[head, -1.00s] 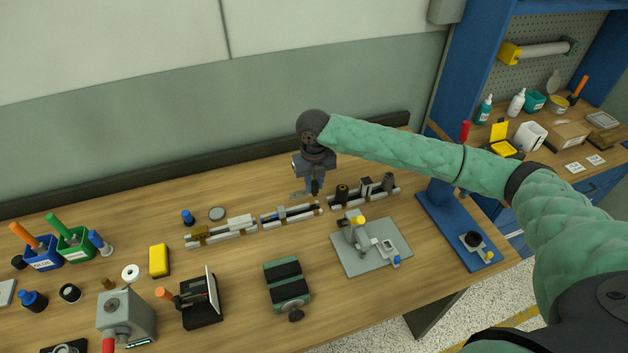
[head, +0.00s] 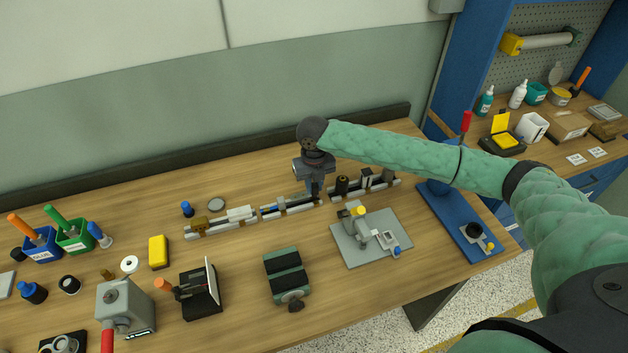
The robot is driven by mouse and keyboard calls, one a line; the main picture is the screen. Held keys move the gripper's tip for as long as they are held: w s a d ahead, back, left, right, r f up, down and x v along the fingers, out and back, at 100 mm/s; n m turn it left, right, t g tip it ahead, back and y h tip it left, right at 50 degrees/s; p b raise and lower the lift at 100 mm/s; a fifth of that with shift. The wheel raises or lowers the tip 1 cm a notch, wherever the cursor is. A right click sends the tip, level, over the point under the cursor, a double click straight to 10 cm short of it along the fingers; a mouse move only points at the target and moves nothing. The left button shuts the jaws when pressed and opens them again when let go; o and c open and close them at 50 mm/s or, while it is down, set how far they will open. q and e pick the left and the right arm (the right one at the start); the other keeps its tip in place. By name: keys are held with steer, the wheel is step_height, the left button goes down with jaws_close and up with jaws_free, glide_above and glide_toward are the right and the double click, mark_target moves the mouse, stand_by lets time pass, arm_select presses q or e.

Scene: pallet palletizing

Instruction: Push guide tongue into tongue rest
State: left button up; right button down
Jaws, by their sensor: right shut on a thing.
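My right gripper (head: 315,192) points down over the right end of the middle rail-like tray (head: 292,210) on the bench. It is shut on a small part, taken to be the guide tongue, which is mostly hidden by the fingers. Small grey and blue parts lie in that tray to the left of the fingertips. I cannot make out the tongue rest for certain, nor whether the held part touches it. My left gripper is not in view.
A left tray (head: 222,228) and a right tray (head: 365,190) flank the middle one closely. In front stand a grey fixture plate (head: 352,255) and a green vise-like block (head: 284,270). Bins and tools fill the left. The bench between vise and trays is clear.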

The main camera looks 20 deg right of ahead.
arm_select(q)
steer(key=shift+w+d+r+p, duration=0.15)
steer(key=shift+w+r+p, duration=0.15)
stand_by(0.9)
